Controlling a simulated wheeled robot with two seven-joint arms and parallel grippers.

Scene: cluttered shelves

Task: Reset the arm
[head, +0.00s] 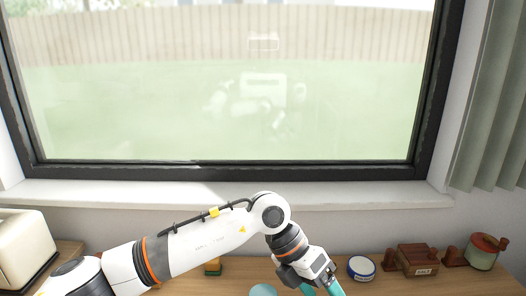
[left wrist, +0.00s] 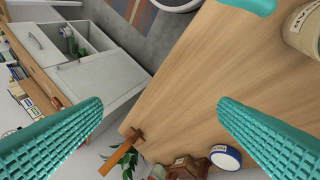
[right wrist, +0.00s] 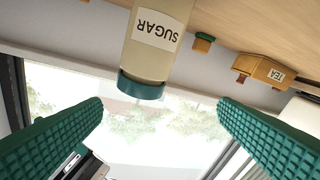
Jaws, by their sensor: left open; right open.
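My left arm (head: 210,245) reaches across the head view from the left, its elbow raised. My left gripper (head: 321,290) is at the bottom edge, its teal fingers partly cut off. In the left wrist view the left gripper (left wrist: 162,102) is open, with bare wooden counter (left wrist: 185,80) and floor beyond its fingers. My right gripper (right wrist: 161,102) is open in the right wrist view. A cream sugar jar (right wrist: 160,30) with a dark teal lid shows upside down in that picture, between the fingers' sides, with no finger touching it. I cannot make out the right arm in the head view.
A cream toaster-like appliance (head: 25,245) stands at left. A blue-and-white round container (head: 361,268), brown tea box (head: 417,260) and red-and-green canister (head: 484,250) stand at right. A window (head: 215,90) is behind the counter. A white open cabinet (left wrist: 95,70) stands across the floor.

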